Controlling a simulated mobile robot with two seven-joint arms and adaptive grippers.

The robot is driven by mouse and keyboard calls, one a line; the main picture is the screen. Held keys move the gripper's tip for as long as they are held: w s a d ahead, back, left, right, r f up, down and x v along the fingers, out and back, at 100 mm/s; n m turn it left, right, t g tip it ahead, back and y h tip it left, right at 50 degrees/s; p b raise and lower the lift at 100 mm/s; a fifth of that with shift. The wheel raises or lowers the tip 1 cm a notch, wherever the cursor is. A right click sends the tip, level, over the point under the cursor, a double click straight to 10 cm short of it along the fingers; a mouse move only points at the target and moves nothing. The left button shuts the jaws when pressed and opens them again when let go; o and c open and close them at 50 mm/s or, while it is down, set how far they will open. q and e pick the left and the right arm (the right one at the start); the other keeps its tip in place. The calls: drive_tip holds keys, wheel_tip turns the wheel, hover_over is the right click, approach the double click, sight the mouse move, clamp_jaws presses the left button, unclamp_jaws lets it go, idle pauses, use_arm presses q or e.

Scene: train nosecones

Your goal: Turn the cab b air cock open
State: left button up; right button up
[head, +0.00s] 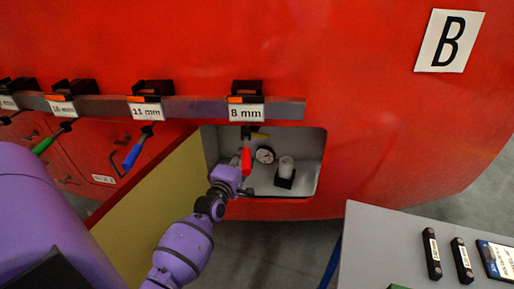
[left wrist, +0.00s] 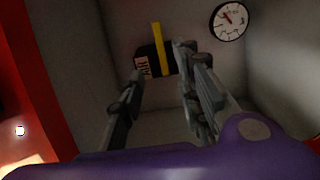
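The air cock shows in the left wrist view as a black body (left wrist: 150,58) with a partly visible "AIR" label and a yellow lever (left wrist: 162,48), which looks upright there. In the head view its yellow lever (head: 260,136) looks roughly level, high in the open recess (head: 312,160) of the red cab marked B (head: 449,40). My left gripper (left wrist: 160,66) is open, with one finger to each side of the cock in the wrist view. I cannot tell whether they touch it. In the head view the left gripper (head: 240,190) reaches into the recess, partly hidden. My right gripper is not in view.
A pressure gauge (head: 264,155) and a white cylinder (head: 286,166) are right of the gripper. A red-handled tool (head: 246,160) hangs from the rack (head: 200,108) before the recess. An open yellowish door (head: 160,195) stands left. A grey table (head: 385,235) is lower right.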

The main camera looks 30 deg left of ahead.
use_arm(q)
drive_tip(key=s+d+f+m+g+h+p, duration=0.1)
drive_tip(key=s+d+f+m+g+h, duration=0.1)
drive_tip(key=s+d+f+m, duration=0.45)
drive_tip(key=s+d+f+m+g+h, duration=0.1)
drive_tip(key=s+d+f+m+h, duration=0.2)
drive_tip(key=d+m, duration=0.55)
drive_tip(key=s+d+f+m+g+p, duration=0.1)
drive_tip(key=s+d+f+m+g, duration=0.1)
drive_tip(key=s, duration=0.8)
drive_tip(key=s+d+f+m+g+p, duration=0.1)
drive_tip(key=s+d+f, duration=0.3)
drive_tip(key=s, duration=0.7)
drive_tip(key=s+d+f+m+g+p, duration=0.1)
drive_tip(key=s+d+f+m+g, duration=0.1)
drive_tip(key=s, duration=0.9)
drive_tip(key=d+f+m, duration=0.1)
drive_tip(key=d+f, duration=0.1)
drive_tip(key=shift+s+d+g, duration=0.15)
drive_tip(key=shift+d+g, duration=0.25)
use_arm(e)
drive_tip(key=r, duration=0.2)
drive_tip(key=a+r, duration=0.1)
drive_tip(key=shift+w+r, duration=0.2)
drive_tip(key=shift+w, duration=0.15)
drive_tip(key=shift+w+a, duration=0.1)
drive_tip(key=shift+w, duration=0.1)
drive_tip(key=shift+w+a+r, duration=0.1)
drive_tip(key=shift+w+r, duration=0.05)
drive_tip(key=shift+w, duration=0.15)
